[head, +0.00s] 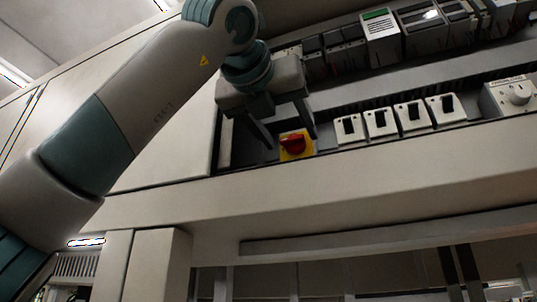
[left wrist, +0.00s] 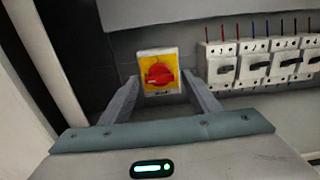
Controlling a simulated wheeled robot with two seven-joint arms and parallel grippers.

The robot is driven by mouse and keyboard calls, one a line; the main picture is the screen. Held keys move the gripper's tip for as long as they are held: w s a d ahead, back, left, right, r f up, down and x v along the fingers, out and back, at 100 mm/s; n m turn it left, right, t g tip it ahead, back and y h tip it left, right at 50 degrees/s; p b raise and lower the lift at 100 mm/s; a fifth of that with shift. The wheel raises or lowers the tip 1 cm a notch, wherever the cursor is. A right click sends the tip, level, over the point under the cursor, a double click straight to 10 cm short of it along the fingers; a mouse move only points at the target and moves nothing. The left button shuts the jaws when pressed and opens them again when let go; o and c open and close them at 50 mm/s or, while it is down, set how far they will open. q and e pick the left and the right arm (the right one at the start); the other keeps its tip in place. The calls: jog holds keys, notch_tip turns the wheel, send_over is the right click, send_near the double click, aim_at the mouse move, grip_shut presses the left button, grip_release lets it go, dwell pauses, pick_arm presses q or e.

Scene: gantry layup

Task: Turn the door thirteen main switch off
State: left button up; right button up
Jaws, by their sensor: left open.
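The main switch (head: 293,145) is a red rotary knob on a yellow square plate, at the lower left of the open cabinet. In the left wrist view the red knob (left wrist: 158,75) sits on its yellow plate (left wrist: 150,56), with its bar lying roughly crosswise. My left gripper (head: 290,140) is open, with one finger on each side of the switch. In the left wrist view its fingertips (left wrist: 160,82) flank the yellow plate, and no contact with the knob can be seen. My right gripper is not in view. The switch's label is too small to read.
Several white breakers (head: 380,122) with black toggles stand in a row right of the switch. A white box with a round knob (head: 518,94) is at the far right. More modules (head: 381,38) line the upper rail. The cabinet's lower edge (head: 350,170) runs just below the switch.

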pick_arm(q)
jog(key=shift+s+a+f, duration=0.1)
jog(key=shift+s+a, duration=0.1)
jog(key=shift+s, duration=0.45)
jog(key=b+v, duration=0.3)
jog(key=v, duration=1.2)
jog(key=shift+s+b, duration=0.3)
jog(key=shift+s, duration=0.05)
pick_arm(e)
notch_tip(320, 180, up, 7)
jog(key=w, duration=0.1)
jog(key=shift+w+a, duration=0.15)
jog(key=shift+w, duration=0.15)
pick_arm(q)
jog(key=shift+a, duration=0.15)
